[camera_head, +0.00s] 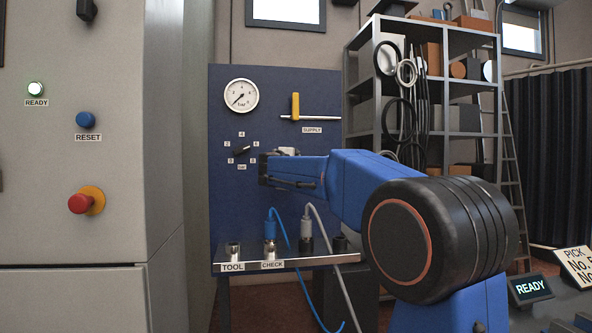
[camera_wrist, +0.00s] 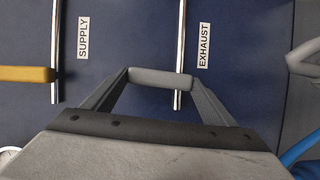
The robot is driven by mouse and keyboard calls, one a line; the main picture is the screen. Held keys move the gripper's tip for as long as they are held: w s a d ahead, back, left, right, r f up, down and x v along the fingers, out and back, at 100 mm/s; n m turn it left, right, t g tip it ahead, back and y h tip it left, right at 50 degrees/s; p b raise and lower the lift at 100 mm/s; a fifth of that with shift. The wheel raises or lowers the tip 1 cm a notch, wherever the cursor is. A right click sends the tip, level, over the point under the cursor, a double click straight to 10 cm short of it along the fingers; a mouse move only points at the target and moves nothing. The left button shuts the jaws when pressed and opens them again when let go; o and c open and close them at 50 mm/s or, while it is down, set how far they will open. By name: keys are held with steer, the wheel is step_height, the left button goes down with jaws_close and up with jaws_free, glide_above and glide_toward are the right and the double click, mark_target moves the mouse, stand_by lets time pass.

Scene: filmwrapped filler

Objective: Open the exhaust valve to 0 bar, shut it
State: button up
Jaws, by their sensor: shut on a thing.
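My gripper (camera_wrist: 160,79) is shut on the grey exhaust valve handle (camera_wrist: 158,77), which spans between its two fingertips. The handle lies crosswise to the bright exhaust pipe (camera_wrist: 180,30), beside the EXHAUST label (camera_wrist: 204,46). In the head view my gripper (camera_head: 268,169) is at the blue panel and hides most of the exhaust valve. The round pressure gauge (camera_head: 241,95) has its needle pointing to the lower left, near the low end of the scale; the exact reading is too small to tell.
The yellow supply handle (camera_head: 295,106) stands crosswise to its pipe above; it also shows in the wrist view (camera_wrist: 25,74). A dark selector knob (camera_head: 241,150) sits left of my gripper. Below are a metal shelf (camera_head: 310,262) and a blue hose (camera_head: 283,235). A rack (camera_head: 460,90) stands right.

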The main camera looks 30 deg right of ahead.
steer(key=shift+a+f+n+h, duration=0.15)
steer(key=shift+n+h, duration=0.15)
steer(key=shift+n, duration=0.2)
steer(key=o, duration=1.5)
steer(key=v, duration=1.7)
steer(key=shift+s, duration=0.25)
